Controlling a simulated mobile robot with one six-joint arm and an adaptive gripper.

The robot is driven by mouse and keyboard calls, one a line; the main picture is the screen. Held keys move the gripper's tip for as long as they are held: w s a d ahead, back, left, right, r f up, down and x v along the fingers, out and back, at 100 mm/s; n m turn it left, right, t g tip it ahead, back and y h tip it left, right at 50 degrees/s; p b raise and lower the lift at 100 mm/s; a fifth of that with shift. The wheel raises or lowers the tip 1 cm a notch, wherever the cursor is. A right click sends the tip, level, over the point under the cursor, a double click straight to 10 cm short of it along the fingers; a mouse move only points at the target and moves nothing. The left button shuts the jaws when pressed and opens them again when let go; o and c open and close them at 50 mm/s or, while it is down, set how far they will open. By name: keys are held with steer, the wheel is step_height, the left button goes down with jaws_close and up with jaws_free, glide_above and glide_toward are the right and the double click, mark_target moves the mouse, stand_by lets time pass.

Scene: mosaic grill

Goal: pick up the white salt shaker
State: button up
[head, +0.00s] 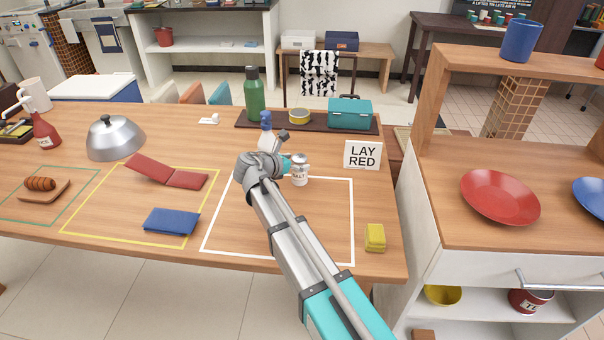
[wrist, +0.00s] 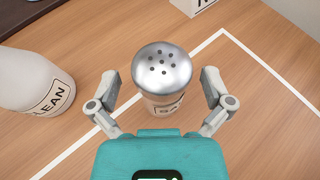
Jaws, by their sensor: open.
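The white salt shaker (head: 300,171) stands upright on the table near the back edge of the white-taped square (head: 353,215). It has a silver domed top with holes, seen from above in the wrist view (wrist: 161,72). My gripper (wrist: 159,90) is open, with one finger on each side of the shaker and gaps visible between fingers and shaker. In the head view my wrist hides most of the gripper, just left of the shaker.
A white spray bottle (head: 266,133) stands close behind and left, also in the wrist view (wrist: 36,84). A "LAY RED" sign (head: 362,155) stands to the right. A yellow sponge (head: 375,237), blue cloth (head: 171,221) and red folded item (head: 180,178) lie nearby. The square's front is clear.

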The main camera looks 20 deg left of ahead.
steer(key=shift+w+d+f, duration=0.2)
steer(key=shift+w+d, duration=0.05)
steer(key=shift+w, duration=0.2)
steer(key=c, duration=1.2)
steer(key=shift+r, duration=0.1)
steer(key=shift+c, duration=0.2)
steer(key=shift+r+p, duration=0.95)
steer(key=s+r+p, duration=1.1)
steer(key=s, duration=0.3)
steer(key=shift+a, duration=0.35)
